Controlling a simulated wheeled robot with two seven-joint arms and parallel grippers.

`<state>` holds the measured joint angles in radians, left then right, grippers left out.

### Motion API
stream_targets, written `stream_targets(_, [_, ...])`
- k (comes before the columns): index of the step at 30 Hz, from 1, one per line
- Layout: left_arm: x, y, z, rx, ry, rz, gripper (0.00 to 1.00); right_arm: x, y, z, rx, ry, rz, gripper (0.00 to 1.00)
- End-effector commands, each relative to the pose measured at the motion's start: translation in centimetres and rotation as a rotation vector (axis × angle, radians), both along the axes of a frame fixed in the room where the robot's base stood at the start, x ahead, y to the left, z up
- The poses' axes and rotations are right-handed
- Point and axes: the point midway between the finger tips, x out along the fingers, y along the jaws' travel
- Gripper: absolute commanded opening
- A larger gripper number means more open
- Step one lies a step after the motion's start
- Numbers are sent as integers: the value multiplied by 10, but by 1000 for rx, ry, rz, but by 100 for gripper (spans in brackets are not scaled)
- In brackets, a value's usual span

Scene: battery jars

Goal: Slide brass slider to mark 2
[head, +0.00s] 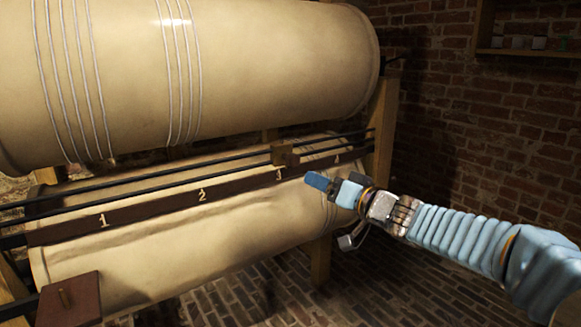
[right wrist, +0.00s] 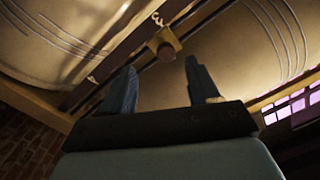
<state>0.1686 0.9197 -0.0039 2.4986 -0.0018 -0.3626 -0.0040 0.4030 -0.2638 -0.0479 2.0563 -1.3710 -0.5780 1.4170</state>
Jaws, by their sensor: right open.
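The brass slider (head: 284,154) is a small block on the dark rails, just above mark 3 (head: 280,175) on the dark numbered strip (head: 150,210). Mark 2 (head: 201,195) lies to its left on the strip, and mark 1 farther left. My right gripper (head: 318,181) is to the right of and below the slider, apart from it. In the right wrist view the slider (right wrist: 163,44) appears ahead, between and beyond the two spread fingers (right wrist: 161,85); nothing is between them. My left gripper is not in view.
Two large cream cylinders with wire windings, upper (head: 250,60) and lower (head: 180,250), lie in a wooden frame (head: 383,125). A dark red block (head: 70,302) stands at bottom left. A brick wall (head: 480,120) with a shelf is at right. Open floor lies below the lower cylinder.

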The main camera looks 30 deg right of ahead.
Motion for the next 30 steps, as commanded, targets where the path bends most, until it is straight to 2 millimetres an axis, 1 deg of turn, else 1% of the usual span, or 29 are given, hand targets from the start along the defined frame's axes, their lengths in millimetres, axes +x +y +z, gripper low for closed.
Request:
stream_targets(1, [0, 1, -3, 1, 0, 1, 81, -8, -4, 11, -12, -19, -8, 60])
stream_targets(2, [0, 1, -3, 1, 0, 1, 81, -11, -5, 16, -14, -24, -9, 60])
stream_targets(5, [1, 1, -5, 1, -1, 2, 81, -9, -5, 21, -17, -31, -9, 60])
stream_targets(8, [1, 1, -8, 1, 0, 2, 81, 5, -3, 19, -17, -29, -7, 60])
stream_targets(11, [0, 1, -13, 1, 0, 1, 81, 27, 0, 18, -17, -29, -7, 60])
stream_targets(15, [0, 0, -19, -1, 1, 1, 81, 60, 4, 18, -16, -30, -6, 60])
stream_targets(18, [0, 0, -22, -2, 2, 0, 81, 82, 7, 19, -16, -30, -6, 60])
stream_targets(21, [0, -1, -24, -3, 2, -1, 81, 100, 10, 19, -15, -31, -6, 60])
stream_targets(25, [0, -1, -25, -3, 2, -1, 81, 115, 12, 21, -15, -30, -7, 60])
stream_targets(30, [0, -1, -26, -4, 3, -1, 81, 122, 12, 21, -15, -29, -8, 60])
